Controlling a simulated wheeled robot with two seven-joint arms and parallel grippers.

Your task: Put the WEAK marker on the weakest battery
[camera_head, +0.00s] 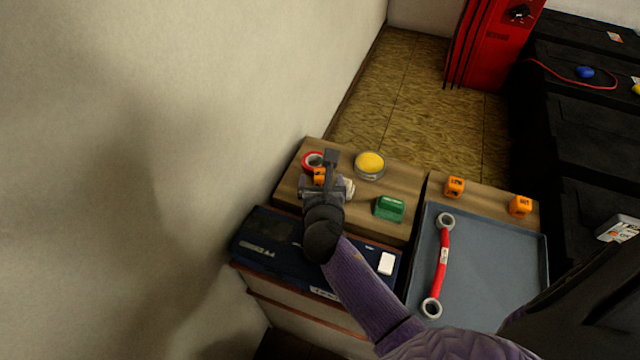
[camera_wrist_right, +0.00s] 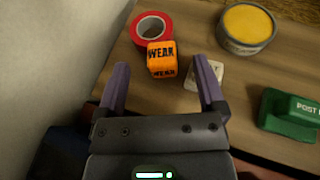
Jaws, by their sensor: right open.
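The orange WEAK marker (camera_wrist_right: 161,58) is a small block with black lettering on a wooden surface; in the head view (camera_head: 319,175) my gripper partly covers it. My right gripper (camera_wrist_right: 162,70) is open and empty, its two fingertips just short of the block and to either side of it; it also shows in the head view (camera_head: 322,184). Large black cases (camera_head: 590,125), apparently the batteries, stand at the right of the head view; which is weakest cannot be told. My left gripper is not in view.
Near the marker are a red tape roll (camera_wrist_right: 152,29), a yellow-filled tin (camera_wrist_right: 247,26), a white item (camera_wrist_right: 205,74) by the right finger and a green block (camera_wrist_right: 291,113). Two more orange blocks (camera_head: 454,187) (camera_head: 520,206) stand behind a grey tray (camera_head: 485,270) holding a red cable (camera_head: 442,262).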

